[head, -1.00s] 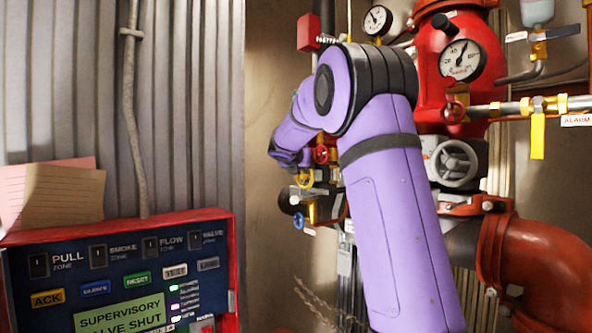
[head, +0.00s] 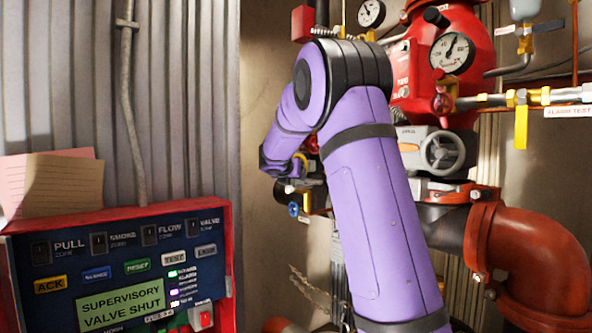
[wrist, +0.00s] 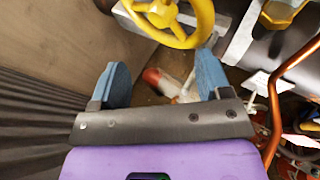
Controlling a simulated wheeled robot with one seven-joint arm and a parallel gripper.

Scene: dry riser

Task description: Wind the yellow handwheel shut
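The yellow handwheel (wrist: 180,18) is at the top centre of the wrist view, cut off by the frame edge. In the head view the yellow handwheel (head: 302,163) is small and partly covered by my arm. My gripper (wrist: 162,82) has two blue fingers spread wide apart with nothing between them. In the head view my gripper's fingers cannot be made out.
A small blue handwheel (head: 293,209) sits below the yellow one. A grey handwheel (head: 442,151) and a red riser with a gauge (head: 452,53) stand to the right. A red-framed alarm panel (head: 120,265) fills the lower left. A copper pipe (wrist: 290,85) runs right of my gripper.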

